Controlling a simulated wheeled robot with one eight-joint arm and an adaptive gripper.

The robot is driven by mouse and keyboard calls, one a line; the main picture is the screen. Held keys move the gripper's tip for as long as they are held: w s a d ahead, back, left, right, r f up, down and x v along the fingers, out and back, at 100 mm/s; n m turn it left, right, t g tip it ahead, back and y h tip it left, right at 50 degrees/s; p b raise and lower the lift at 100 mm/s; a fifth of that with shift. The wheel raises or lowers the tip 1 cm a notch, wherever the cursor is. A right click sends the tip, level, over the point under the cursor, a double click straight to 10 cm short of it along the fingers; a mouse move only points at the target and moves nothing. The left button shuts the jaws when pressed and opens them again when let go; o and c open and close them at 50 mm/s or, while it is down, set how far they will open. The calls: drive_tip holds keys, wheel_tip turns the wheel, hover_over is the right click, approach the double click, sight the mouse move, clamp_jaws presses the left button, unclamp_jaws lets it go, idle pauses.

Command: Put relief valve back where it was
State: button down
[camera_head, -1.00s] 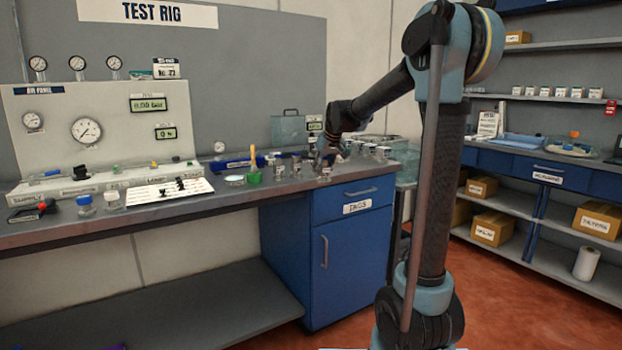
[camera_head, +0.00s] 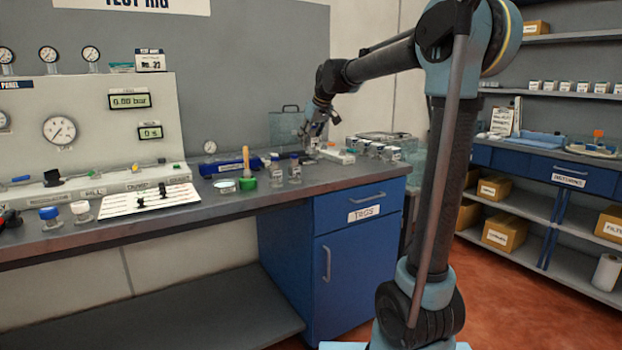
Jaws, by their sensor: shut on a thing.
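My gripper (camera_head: 314,133) is over the back right of the grey bench (camera_head: 225,208), in front of the teal case (camera_head: 287,128). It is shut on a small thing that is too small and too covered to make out. I cannot tell for sure which thing is the relief valve. Small black parts (camera_head: 163,188) stand on a white marked card (camera_head: 120,204) on the left of the bench, well away from my gripper.
Two small bottles (camera_head: 295,172) stand on the bench in front of my gripper, with a green cup (camera_head: 248,180) to their left. A blue tray (camera_head: 224,166) and the gauge panel (camera_head: 90,135) are farther left.

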sight(309, 150)
drive_tip(key=f, duration=0.4)
drive_tip(key=shift+w+f, duration=0.3)
drive_tip(key=shift+f, duration=2.7)
drive_tip(key=c, duration=1.2)
unclamp_jaws()
drive_tip(key=shift+s, duration=0.1)
